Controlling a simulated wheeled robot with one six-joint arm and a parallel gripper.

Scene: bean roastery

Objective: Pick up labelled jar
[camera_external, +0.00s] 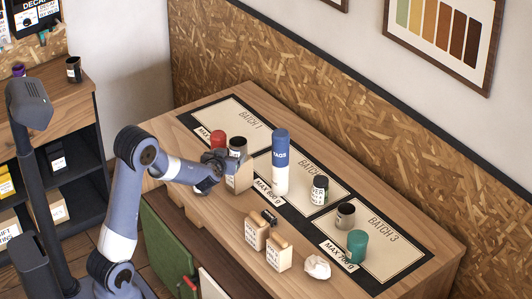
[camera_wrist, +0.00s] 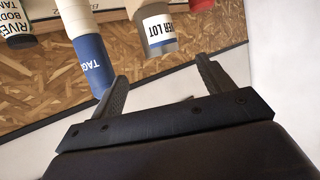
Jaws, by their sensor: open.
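In the external view a small jar with a black lid and pale label (camera_external: 319,189) stands upright in the BATCH 2 area. My gripper (camera_external: 215,168) is over the left part of the table, to the left of that jar and apart from it. It is close beside a dark-topped container (camera_external: 237,147) and a tan block-like thing (camera_external: 240,179), which it partly hides. In the wrist view my gripper (camera_wrist: 160,88) is open and nothing shows between its fingers. I cannot tell which jar is the task's.
A tall blue-and-white TAGS tube (camera_external: 281,160) stands between my gripper and the black-lidded jar. A red-topped jar (camera_external: 218,139) is behind my gripper. A dark cup (camera_external: 345,215), teal container (camera_external: 357,245), tan bags (camera_external: 278,254) and crumpled paper (camera_external: 317,267) are to the right.

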